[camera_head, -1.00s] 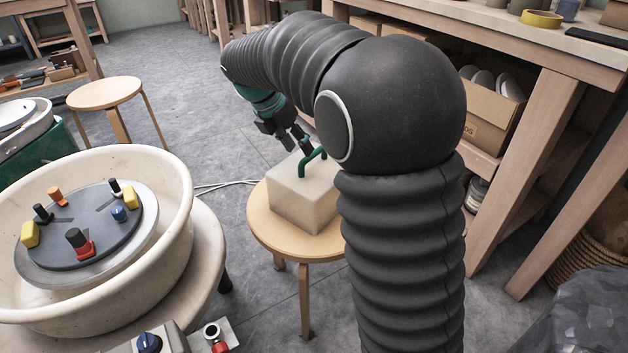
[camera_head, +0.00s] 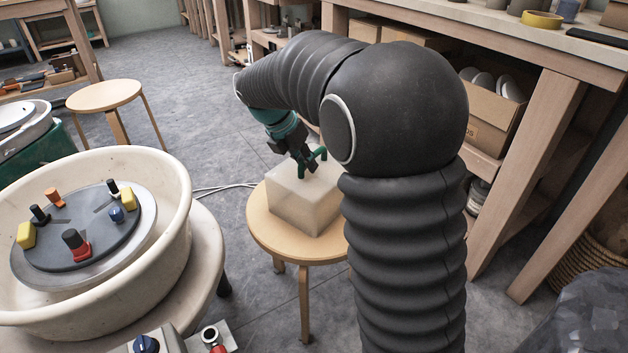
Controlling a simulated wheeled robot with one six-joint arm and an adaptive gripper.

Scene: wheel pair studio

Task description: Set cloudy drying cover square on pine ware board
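The cloudy drying cover (camera_head: 303,203) is a pale, milky box with a green bar handle (camera_head: 322,153) on top. It sits on a round wooden stool (camera_head: 262,233), and my arm hides part of its right side. My gripper (camera_head: 308,163) is down at the handle, its dark fingers overlapping it in the picture. Whether they are closed on it is too small to tell. I cannot make out a pine ware board in this view.
A potter's wheel with a cream basin (camera_head: 175,225) stands at left, with several small coloured pieces on its grey disc. Another round stool (camera_head: 104,93) stands behind it. A workbench (camera_head: 545,62) with boxes beneath fills the right. Grey floor lies open between.

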